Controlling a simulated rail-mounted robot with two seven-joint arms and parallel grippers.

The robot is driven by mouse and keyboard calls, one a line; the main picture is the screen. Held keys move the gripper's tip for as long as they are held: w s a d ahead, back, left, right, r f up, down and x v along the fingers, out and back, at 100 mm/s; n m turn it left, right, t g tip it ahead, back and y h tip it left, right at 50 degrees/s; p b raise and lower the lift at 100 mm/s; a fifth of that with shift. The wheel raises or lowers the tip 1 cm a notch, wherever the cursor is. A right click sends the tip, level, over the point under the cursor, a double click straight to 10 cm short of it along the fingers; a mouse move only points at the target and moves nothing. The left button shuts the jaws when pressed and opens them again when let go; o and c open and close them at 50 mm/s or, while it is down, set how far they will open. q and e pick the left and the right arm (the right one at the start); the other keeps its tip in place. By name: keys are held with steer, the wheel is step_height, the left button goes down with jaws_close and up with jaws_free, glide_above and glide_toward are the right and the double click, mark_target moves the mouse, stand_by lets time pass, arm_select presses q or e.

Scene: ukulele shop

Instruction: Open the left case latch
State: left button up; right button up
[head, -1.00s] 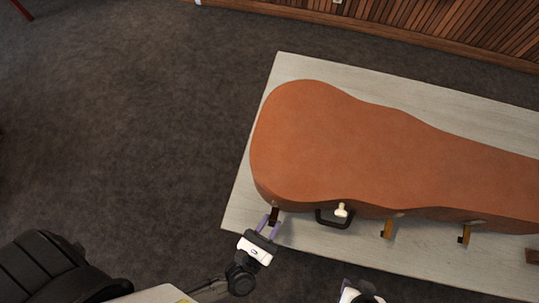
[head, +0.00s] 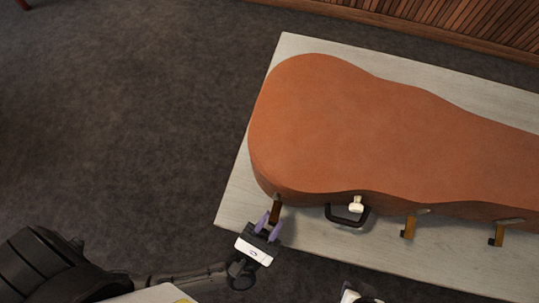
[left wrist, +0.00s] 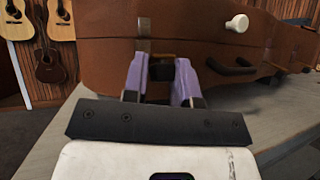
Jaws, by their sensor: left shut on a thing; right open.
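The brown instrument case (head: 390,135) lies closed on a pale table. Its left latch (head: 276,206) sits on the front side near the wide end and looks dark brown. My left gripper (head: 268,218) is at this latch, its purple fingers on either side of it. In the left wrist view the gripper (left wrist: 162,78) is shut on the dark latch piece (left wrist: 160,70), under a plate on the case wall. The latch's exact angle is hard to tell.
Right of the latch are a black handle (head: 346,217), a cream knob (head: 356,204) and two golden-brown latches (head: 408,227) (head: 497,235). The pale table (head: 232,205) has a bare strip in front. Guitars (left wrist: 50,65) hang on the far wall.

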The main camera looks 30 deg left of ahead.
arm_select(q)
steer(key=shift+d, duration=0.1)
steer(key=o, duration=0.8)
steer(key=shift+d, duration=0.15)
steer(key=b+v, duration=0.1)
steer(key=v, duration=1.3)
steer(key=shift+b, duration=0.3)
steer(key=shift+w, duration=0.1)
